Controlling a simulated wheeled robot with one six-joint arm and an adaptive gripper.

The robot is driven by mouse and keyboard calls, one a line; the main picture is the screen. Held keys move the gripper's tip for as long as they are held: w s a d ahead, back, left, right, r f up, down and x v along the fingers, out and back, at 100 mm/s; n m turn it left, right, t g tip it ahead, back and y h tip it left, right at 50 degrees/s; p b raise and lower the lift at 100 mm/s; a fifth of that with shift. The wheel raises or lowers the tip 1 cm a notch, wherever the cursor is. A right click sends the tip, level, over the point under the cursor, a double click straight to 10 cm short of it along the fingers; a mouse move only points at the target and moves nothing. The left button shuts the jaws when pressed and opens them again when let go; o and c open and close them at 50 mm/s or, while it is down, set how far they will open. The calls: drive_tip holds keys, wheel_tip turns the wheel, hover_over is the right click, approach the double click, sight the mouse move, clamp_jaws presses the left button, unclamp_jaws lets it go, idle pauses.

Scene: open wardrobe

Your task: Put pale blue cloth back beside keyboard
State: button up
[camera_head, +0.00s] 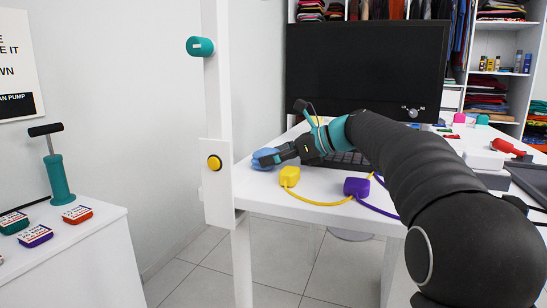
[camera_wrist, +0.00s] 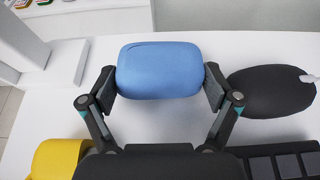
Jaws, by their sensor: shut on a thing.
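The pale blue cloth (camera_wrist: 160,70) is a rounded, folded pad between the two fingers of my gripper (camera_wrist: 158,88) in the wrist view. My gripper is shut on it, with a finger against each side. In the head view the cloth (camera_head: 265,158) shows at the left end of my gripper (camera_head: 277,156), over the left part of the white desk (camera_head: 262,190). I cannot tell whether the cloth touches the desk. The black keyboard (camera_head: 345,160) lies just right of my gripper, partly hidden by my arm. Its keys (camera_wrist: 285,165) show at the lower right of the wrist view.
A yellow block (camera_head: 290,176) and a purple block (camera_head: 356,187) with cords lie at the desk's front edge. A dark oval object (camera_wrist: 270,92) lies right of the cloth. A black monitor (camera_head: 350,65) stands behind. A white post (camera_head: 217,100) rises at the desk's left.

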drive_tip(key=shift+f, duration=0.1)
drive_tip(key=o, duration=0.9)
drive_tip(key=shift+d+r, duration=0.2)
drive_tip(key=v, duration=1.1)
drive_tip(key=shift+s+d+r+p, duration=0.15)
drive_tip(key=shift+s+d+p, duration=0.1)
drive_tip(key=shift+p, duration=0.1)
